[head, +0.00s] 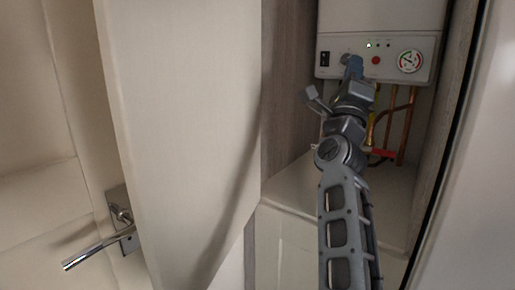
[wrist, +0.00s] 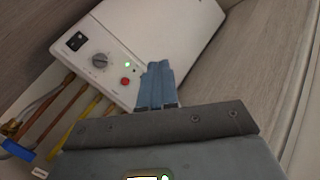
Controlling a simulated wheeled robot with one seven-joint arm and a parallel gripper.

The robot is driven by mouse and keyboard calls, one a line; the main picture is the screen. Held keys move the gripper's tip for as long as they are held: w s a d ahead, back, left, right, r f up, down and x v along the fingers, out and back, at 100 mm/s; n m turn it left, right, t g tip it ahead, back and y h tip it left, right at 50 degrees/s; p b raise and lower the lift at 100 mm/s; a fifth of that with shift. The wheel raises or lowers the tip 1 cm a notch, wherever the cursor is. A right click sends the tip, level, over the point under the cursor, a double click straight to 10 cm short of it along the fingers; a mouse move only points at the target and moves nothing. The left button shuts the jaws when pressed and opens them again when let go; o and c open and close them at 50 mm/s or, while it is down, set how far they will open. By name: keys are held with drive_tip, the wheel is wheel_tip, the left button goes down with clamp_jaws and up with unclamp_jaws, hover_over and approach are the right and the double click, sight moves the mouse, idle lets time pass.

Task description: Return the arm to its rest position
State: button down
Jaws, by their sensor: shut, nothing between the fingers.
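My arm reaches up from the bottom of the head view into an open cupboard. My gripper (head: 352,66) is in front of the lower part of a white boiler (head: 385,18), near its control panel. In the wrist view my gripper (wrist: 157,75) is shut and empty, its blue-grey fingers together. The boiler (wrist: 165,30) fills the upper part of that view, with a knob (wrist: 99,60), a black switch (wrist: 75,41), a red button (wrist: 125,81) and a lit green light (wrist: 127,64). Whether the fingertips touch the panel cannot be told.
A round gauge (head: 410,61) is at the panel's right. Copper pipes (head: 399,125) and a red-handled valve (head: 383,153) sit below the boiler. A cream door (head: 190,130) stands left of my arm, and a door handle (head: 100,245) is at the lower left. The cupboard walls are close on both sides.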

drive_tip(key=s+d+f+n+g+y, duration=0.1)
drive_tip(key=s+d+f+n+y, duration=0.15)
drive_tip(key=s+f+n, duration=0.65)
drive_tip(key=s+d+f+n+g+y, duration=0.1)
drive_tip(key=s+f+n+y, duration=0.45)
drive_tip(key=f, duration=0.75)
drive_tip(key=s+d+f+n+y, duration=0.2)
drive_tip(key=s+f+n, duration=0.3)
drive_tip(key=s+f, duration=0.45)
drive_tip(key=s+f+n+g+y, duration=0.1)
drive_tip(key=s+f+n+g, duration=0.2)
drive_tip(key=s, duration=0.6)
drive_tip(key=s+f+n+g, duration=0.15)
drive_tip(key=s+f, duration=0.35)
drive_tip(key=s, duration=0.5)
drive_tip(key=s+a+r+n+g, duration=0.1)
drive_tip(key=s+a+n, duration=0.1)
drive_tip(key=s, duration=0.6)
drive_tip(key=s+a+r+n+g, duration=0.1)
drive_tip(key=s+n+g, duration=0.1)
drive_tip(key=s, duration=0.6)
drive_tip(key=shift+a+r, duration=0.2)
drive_tip(key=shift+a, duration=0.2)
drive_tip(key=shift+g, duration=0.25)
